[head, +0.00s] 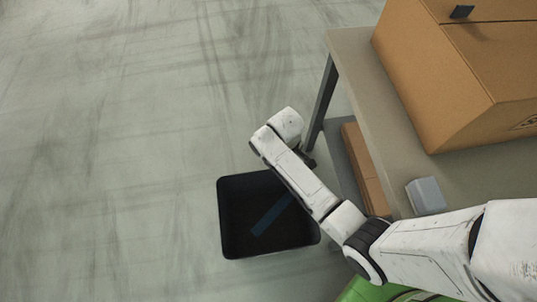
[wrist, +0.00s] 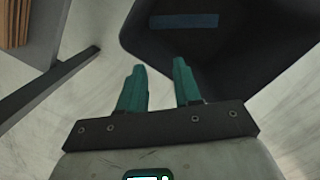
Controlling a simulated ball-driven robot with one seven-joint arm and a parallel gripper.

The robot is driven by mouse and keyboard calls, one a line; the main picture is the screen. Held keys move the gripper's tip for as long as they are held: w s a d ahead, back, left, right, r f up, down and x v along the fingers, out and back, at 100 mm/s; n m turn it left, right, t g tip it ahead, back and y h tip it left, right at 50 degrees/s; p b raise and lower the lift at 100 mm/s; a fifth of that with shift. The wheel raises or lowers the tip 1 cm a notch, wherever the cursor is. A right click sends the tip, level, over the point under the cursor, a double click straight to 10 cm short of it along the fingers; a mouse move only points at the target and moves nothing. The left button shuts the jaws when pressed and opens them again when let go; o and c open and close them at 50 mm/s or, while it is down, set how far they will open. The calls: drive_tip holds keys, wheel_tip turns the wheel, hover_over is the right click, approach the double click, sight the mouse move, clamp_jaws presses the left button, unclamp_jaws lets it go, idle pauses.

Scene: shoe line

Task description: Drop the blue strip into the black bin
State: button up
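The black bin (head: 236,238) stands on the floor, left of the table, and its dark inside fills the upper right of the wrist view (wrist: 240,60). The blue strip (head: 272,215) lies inside the bin, and it also shows in the wrist view (wrist: 183,21), apart from the fingers. My gripper (wrist: 160,72) has two teal fingers spread apart with nothing between them. The fingers are near the bin's rim. In the head view my arm reaches over the bin's right side and hides part of it; the fingers are hidden there.
A table (head: 362,75) stands at the right with a large cardboard box (head: 440,80) and a small grey block (head: 426,195) on it. Brown cardboard (head: 362,165) lies on its lower shelf. A table leg (head: 322,97) is close to my arm. The floor at left is clear.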

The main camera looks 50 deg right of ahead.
drive_tip(key=r, duration=0.2)
drive_tip(key=r+p, duration=0.1)
drive_tip(key=r, duration=0.2)
drive_tip(key=shift+w+r, duration=0.3)
drive_tip(key=shift+w, duration=0.05)
